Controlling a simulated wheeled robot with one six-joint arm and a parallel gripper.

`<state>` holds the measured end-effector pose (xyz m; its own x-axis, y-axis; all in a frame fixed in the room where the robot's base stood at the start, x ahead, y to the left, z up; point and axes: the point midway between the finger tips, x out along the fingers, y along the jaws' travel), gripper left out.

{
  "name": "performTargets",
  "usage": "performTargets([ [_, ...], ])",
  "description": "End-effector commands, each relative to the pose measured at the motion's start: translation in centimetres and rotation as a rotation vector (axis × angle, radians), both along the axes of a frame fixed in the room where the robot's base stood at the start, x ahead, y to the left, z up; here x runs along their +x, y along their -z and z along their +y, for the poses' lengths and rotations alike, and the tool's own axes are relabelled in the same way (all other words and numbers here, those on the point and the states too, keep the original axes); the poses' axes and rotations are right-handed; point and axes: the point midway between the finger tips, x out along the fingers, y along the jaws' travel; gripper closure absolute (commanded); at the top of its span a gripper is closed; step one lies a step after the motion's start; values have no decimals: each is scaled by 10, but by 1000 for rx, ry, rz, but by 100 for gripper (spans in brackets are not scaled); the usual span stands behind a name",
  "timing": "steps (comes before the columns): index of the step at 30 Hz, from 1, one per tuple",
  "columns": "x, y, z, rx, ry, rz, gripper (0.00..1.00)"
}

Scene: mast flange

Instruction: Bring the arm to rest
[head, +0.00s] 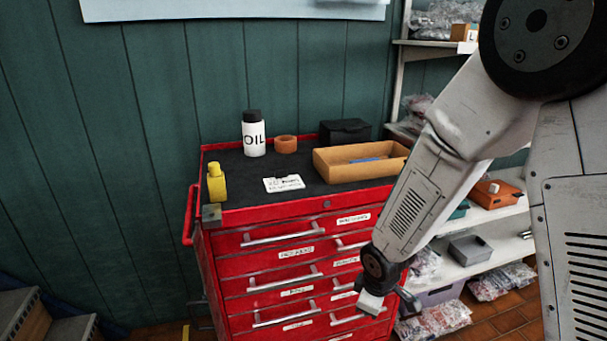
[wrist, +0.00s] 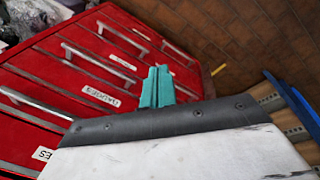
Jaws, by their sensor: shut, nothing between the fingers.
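My gripper (head: 386,303) hangs low in front of the red tool cabinet's drawers in the head view, pointing down, with my arm reaching from the upper right. In the wrist view its teal fingertips (wrist: 157,87) are together, and nothing shows between them. The gripper is shut and empty. The red tool cabinet (head: 262,218) stands behind it, and its labelled drawers are closed. The cabinet's drawer fronts also fill the left of the wrist view (wrist: 125,75). I cannot tell whether the gripper touches the cabinet, but it appears apart from it.
On the cabinet top stand an oil bottle (head: 254,138), a yellow bottle (head: 216,184), an orange tape roll (head: 286,144), a black box (head: 345,131) and a cardboard tray (head: 340,172). Shelves (head: 475,262) with bags and bins are at right. Steps (head: 35,318) are at lower left.

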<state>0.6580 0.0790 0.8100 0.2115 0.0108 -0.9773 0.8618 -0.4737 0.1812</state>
Motion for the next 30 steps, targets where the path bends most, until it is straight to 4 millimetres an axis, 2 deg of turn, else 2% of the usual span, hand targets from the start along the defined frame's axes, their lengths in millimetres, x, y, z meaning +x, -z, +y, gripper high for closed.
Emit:
performTargets([
  [1, -9, -24, -14, -15, 97, 27, 100],
  [6, -56, -89, -52, -60, 406, 141, 100],
  [15, -151, -190, -88, -60, 827, 275, 100],
  [22, -214, -246, -99, 16, 1002, 284, 100],
  [25, -227, -262, -102, 72, 1029, 232, 100],
  [30, -236, -282, -108, 141, 1053, 131, 100],
])
